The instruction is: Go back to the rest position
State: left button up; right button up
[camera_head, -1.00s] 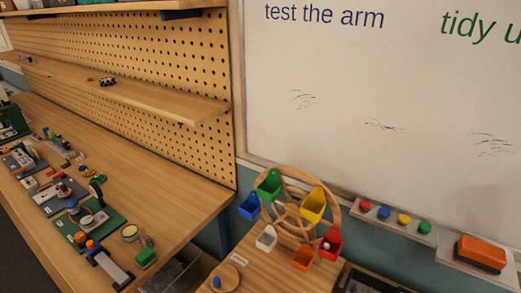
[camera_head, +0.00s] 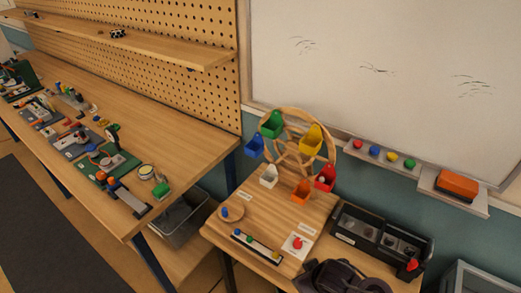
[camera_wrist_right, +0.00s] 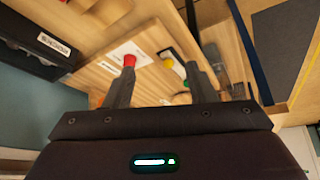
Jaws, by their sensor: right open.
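My right gripper (camera_wrist_right: 160,68) is open in the right wrist view, its two dark fingers apart with nothing held between them. A red knob (camera_wrist_right: 129,60) shows just past the tip of one finger; I cannot tell whether they touch. In the head view a dark part of my right arm (camera_head: 342,277) shows at the bottom edge, in front of the small wooden table (camera_head: 222,237). My left gripper is not in view.
The small table bears a wheel with coloured buckets (camera_head: 293,150), a button strip (camera_head: 256,246) and a red knob on a white card (camera_head: 298,243). A black box (camera_head: 380,238) stands to its right. The long workbench (camera_head: 190,130) holds several gadgets. Floor is clear at left.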

jog(key=s+d+r+m+g+h, duration=0.1)
jog(key=s+d+r+m, duration=0.1)
jog(key=s+d+r, duration=0.3)
jog(key=s+d+r+m+h, duration=0.1)
jog(key=s+d+r+m, duration=0.1)
jog(key=s+r, duration=0.5)
notch_tip(320, 180, down, 34)
jog(key=g+b, duration=0.2)
jog(key=b, duration=0.5)
pick_arm(q)
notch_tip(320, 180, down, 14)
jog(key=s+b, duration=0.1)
jog(key=b, duration=0.5)
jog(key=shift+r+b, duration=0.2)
jog(key=shift+b, duration=0.1)
pick_arm(e)
jog(key=s+d+f, duration=0.1)
jog(key=s+f, duration=0.9)
jog(key=f, duration=0.3)
jog(key=s+d+f+g, duration=0.1)
jog(key=s+d+f, duration=0.1)
jog(key=s+f, duration=0.8)
notch_tip(320, 180, down, 4)
jog(key=shift+d+n, duration=0.25)
jog(key=shift+n, duration=0.15)
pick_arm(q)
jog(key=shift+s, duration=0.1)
pick_arm(e)
jog(key=shift+s, duration=0.1)
